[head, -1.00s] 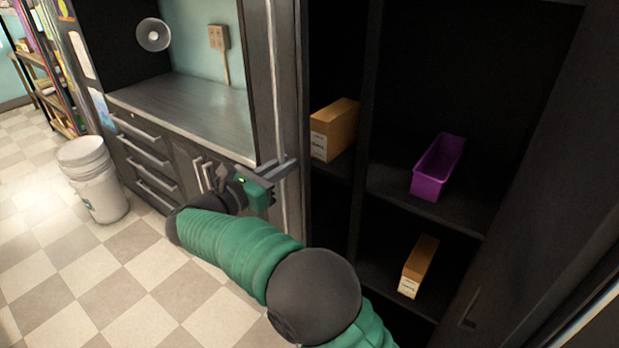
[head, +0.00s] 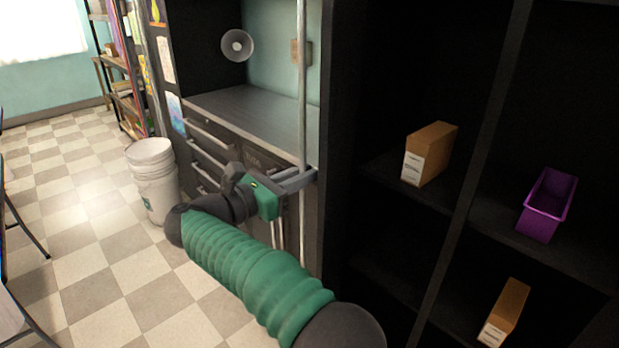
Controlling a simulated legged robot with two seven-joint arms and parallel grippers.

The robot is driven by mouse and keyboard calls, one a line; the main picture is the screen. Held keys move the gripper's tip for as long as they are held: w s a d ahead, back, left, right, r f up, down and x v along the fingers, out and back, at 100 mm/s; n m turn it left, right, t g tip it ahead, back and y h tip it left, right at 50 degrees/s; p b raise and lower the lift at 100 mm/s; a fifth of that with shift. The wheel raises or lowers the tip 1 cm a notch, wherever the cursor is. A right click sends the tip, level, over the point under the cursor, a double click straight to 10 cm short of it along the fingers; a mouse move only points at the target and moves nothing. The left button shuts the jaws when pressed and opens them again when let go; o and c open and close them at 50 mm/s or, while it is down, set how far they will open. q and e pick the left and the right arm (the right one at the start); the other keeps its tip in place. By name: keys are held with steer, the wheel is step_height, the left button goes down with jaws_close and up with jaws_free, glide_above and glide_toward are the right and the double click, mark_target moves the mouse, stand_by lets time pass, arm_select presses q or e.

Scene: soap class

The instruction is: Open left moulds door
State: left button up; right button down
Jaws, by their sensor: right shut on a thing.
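My right gripper (head: 290,184) is shut on the long vertical metal handle (head: 303,90) of the left door. The green-sleeved right arm reaches in from the bottom. The left door (head: 338,150) is dark and seen almost edge-on, so its face is mostly hidden. It stands open at the left side of the moulds cabinet (head: 470,125), whose dark shelves show. A purple mould (head: 546,205) sits on a shelf at the right. My left gripper is not in view.
Cardboard boxes stand on the shelves, one on the upper left (head: 430,152) and one lower down (head: 505,312). Left of the door are a counter (head: 250,115) with drawers and a white bucket (head: 153,178). The checkered floor (head: 90,235) at the left is largely clear.

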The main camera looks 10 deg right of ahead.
steer(key=shift+s+d+r, duration=0.15)
steer(key=shift+s+d, duration=0.05)
steer(key=shift+d, duration=0.15)
steer(key=c, duration=1.8)
jaws_free()
steer(key=shift+d, duration=0.1)
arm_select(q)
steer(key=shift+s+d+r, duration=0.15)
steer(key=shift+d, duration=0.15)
arm_select(e)
steer(key=shift+o, duration=0.2)
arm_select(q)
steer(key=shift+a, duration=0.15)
arm_select(e)
steer(key=shift+a, duration=0.25)
